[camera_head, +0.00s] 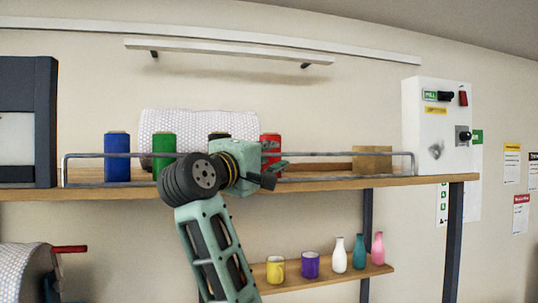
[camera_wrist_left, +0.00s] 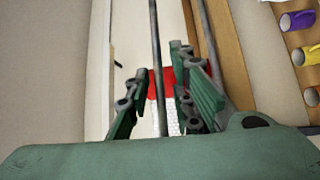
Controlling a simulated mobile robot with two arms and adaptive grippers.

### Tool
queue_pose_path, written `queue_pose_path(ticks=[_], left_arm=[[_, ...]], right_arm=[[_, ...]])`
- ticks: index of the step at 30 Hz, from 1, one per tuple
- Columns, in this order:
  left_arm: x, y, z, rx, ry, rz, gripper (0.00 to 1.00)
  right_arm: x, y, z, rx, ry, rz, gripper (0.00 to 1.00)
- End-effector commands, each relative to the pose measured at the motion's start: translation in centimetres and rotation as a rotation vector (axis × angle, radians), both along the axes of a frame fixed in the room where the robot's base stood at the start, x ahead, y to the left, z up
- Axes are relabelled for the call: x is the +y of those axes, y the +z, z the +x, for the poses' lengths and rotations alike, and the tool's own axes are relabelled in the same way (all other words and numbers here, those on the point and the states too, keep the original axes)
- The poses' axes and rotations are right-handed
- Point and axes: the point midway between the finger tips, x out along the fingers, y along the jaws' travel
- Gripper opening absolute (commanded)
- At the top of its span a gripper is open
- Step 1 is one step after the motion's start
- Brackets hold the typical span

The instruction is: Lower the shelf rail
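The shelf rail (camera_head: 335,154) is a grey metal bar frame standing upright along the front edge of the wooden upper shelf (camera_head: 400,182). My left gripper (camera_head: 274,158) is at the rail, right of its middle, with its fingers pointing right. In the left wrist view the gripper (camera_wrist_left: 163,95) is open. The rail's upper bar (camera_wrist_left: 155,45) runs through the gap between its fingers, nearer the left one in the picture. I cannot tell whether a finger touches the bar. My right gripper is not in view.
Behind the rail stand a blue spool (camera_head: 117,157), a green spool (camera_head: 164,150), a red spool (camera_head: 270,142), a dark one, a bubble-wrap roll (camera_head: 200,122) and a brown box (camera_head: 372,160). Mugs and vases stand on the lower shelf (camera_head: 345,275). A control box (camera_head: 437,120) is at right.

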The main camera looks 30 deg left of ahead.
Motion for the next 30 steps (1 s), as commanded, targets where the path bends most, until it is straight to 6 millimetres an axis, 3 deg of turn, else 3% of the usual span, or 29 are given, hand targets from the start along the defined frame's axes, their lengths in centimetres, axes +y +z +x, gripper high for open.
queue_pose_path(ticks=[6, 19, 23, 30], left_arm=[[0.0, 0.0, 0.0, 0.0, 0.0, 0.0, 0.0], [0.0, -0.2, -0.1, -0.01, 0.001, 0.013, 0.0], [-0.2, -0.5, -0.3, -0.037, 0.001, 0.044, 0.0], [-0.9, -1.2, -0.9, -0.141, 0.001, 0.165, 0.0]], right_arm=[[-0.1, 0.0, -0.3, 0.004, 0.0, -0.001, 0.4], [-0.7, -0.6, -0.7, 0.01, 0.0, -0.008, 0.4], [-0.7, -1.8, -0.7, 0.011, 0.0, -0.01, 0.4], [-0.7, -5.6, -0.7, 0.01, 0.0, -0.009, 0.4]])
